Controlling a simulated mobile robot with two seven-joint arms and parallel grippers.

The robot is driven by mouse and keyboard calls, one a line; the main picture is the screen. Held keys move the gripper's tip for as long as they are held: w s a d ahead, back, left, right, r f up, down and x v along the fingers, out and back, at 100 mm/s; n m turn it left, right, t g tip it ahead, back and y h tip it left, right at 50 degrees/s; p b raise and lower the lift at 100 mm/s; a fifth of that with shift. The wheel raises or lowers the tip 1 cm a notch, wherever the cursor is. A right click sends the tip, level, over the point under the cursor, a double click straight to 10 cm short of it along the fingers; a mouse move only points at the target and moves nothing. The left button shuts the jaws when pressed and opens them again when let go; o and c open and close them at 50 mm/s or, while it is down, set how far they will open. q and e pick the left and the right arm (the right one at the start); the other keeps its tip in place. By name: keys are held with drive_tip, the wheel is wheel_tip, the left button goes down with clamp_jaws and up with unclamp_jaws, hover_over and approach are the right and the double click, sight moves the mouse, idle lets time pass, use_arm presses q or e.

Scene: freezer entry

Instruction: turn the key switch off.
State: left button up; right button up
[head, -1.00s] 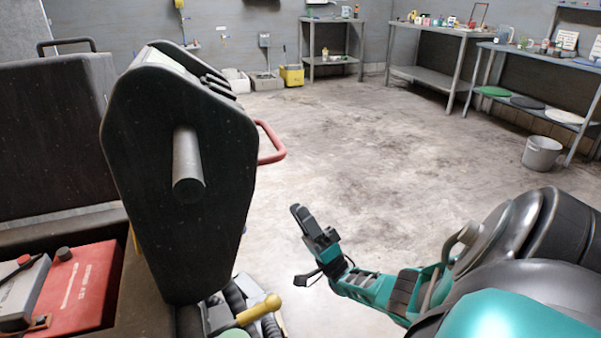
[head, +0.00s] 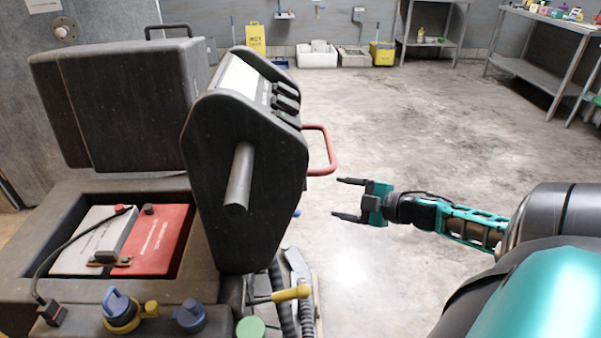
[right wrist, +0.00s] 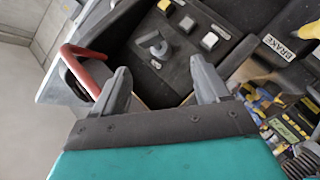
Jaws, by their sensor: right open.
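In the right wrist view a grey key switch (right wrist: 153,43) with a raised grip sits on the dark control panel (right wrist: 130,32), just beyond my fingertips. In the head view the switch is hidden on the far side of the black console (head: 245,170). My right gripper (head: 350,198) is open and empty to the right of the console, its fingers pointing at it. In the right wrist view the open right gripper (right wrist: 163,74) has its two fingers on either side of the line to the switch, apart from it. My left gripper is not in view.
A red handle (head: 332,150) projects from the console near my right fingers; it also shows in the right wrist view (right wrist: 75,58). A grey bar (head: 239,180) sticks out of the console's near face. Open floor lies to the right.

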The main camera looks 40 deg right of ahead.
use_arm(q)
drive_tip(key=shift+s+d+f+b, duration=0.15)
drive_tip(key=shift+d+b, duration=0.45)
drive_tip(key=shift+b, duration=0.9)
use_arm(e)
drive_tip(key=shift+w+a+f+n+h, duration=0.15)
drive_tip(key=shift+w+a+f+n, duration=0.25)
drive_tip(key=shift+w, duration=1.6)
drive_tip(key=shift+w+a+f+n+h, duration=0.25)
drive_tip(key=shift+w+n, duration=0.2)
drive_tip(key=shift+w, duration=1.6)
drive_tip(key=shift+w+a+f+n+h, duration=0.1)
drive_tip(key=shift+w+a+f+n, duration=0.25)
drive_tip(key=shift+w, duration=1.65)
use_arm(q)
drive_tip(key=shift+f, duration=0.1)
use_arm(e)
drive_tip(key=shift+d, duration=0.1)
drive_tip(key=shift+c, duration=0.3)
